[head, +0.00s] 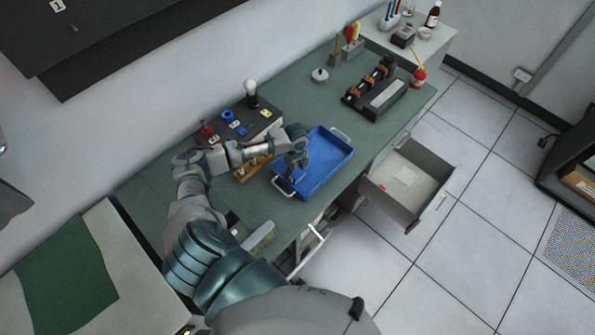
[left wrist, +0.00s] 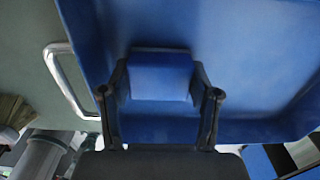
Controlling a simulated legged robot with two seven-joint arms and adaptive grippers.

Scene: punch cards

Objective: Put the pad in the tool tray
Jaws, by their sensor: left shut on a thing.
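The blue tool tray (head: 335,155) with metal handles lies on the green bench top. My left gripper (head: 296,166) is over the left part of the tray, pointing down. In the left wrist view my left gripper (left wrist: 160,92) is shut on the blue pad (left wrist: 160,82), which sits between its two dark fingers. The tray (left wrist: 240,55) fills the background there, with one handle at left. The pad is much the same blue as the tray. I cannot tell whether it touches the tray floor. In the head view I cannot make the pad out. My right gripper is not in view.
Behind the tray is a dark panel (head: 244,122) with coloured parts and a bulb. A wooden block (head: 248,172) lies close to the tray's left side. A black device (head: 378,95) stands farther right. An open drawer (head: 408,182) juts out at the front.

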